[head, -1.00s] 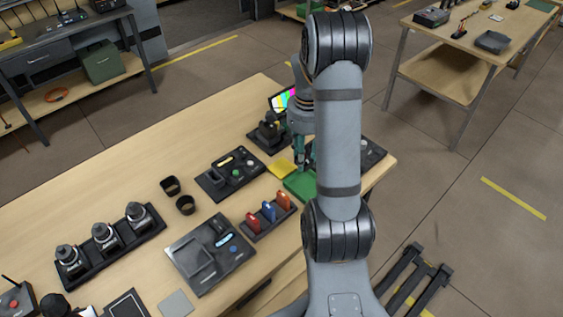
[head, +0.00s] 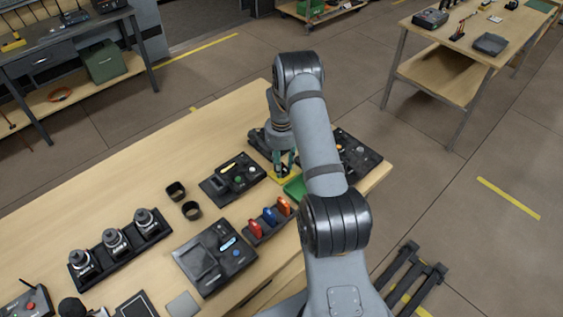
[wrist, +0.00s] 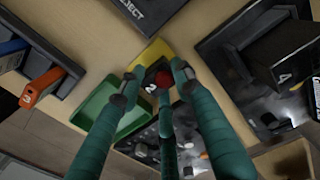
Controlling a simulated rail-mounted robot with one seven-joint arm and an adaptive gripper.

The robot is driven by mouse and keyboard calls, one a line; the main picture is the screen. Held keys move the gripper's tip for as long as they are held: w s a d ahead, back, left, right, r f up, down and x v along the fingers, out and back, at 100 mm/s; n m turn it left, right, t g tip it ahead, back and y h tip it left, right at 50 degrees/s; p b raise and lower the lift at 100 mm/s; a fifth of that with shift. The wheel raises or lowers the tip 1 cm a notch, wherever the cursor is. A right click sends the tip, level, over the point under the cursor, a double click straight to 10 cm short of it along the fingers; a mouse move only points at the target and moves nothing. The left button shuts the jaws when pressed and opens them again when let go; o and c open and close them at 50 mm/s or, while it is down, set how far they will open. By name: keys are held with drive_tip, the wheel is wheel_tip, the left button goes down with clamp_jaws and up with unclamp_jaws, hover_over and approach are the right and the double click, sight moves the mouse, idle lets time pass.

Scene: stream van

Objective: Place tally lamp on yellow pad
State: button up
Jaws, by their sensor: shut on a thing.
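The tally lamp (wrist: 161,77) is a small dark block with a red top and a white "2" on its side. My gripper (wrist: 157,80) has teal fingers and is shut on it. The yellow pad (wrist: 149,53) shows just behind the lamp in the wrist view, partly covered by the lamp and fingers. The lamp is over or at the pad; I cannot tell if it touches. In the head view my gripper (head: 284,163) points down at the yellow pad (head: 285,178), and the lamp is too small to make out there.
A green tray (wrist: 95,104) lies right beside the pad. A dark panel with knobs (head: 234,180) stands to the left, and a rack with blue and orange pieces (head: 268,217) in front. A dark unit marked 4 (wrist: 270,65) is close on the wrist view's right.

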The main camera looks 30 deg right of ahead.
drive_tip(key=shift+f, duration=0.15)
drive_tip(key=shift+f+b, duration=0.15)
drive_tip(key=shift+b, duration=0.25)
drive_tip(key=o, duration=1.2)
wheel_tip(320, 180, up, 13)
drive_tip(key=b, duration=0.3)
drive_tip(key=shift+f, duration=0.2)
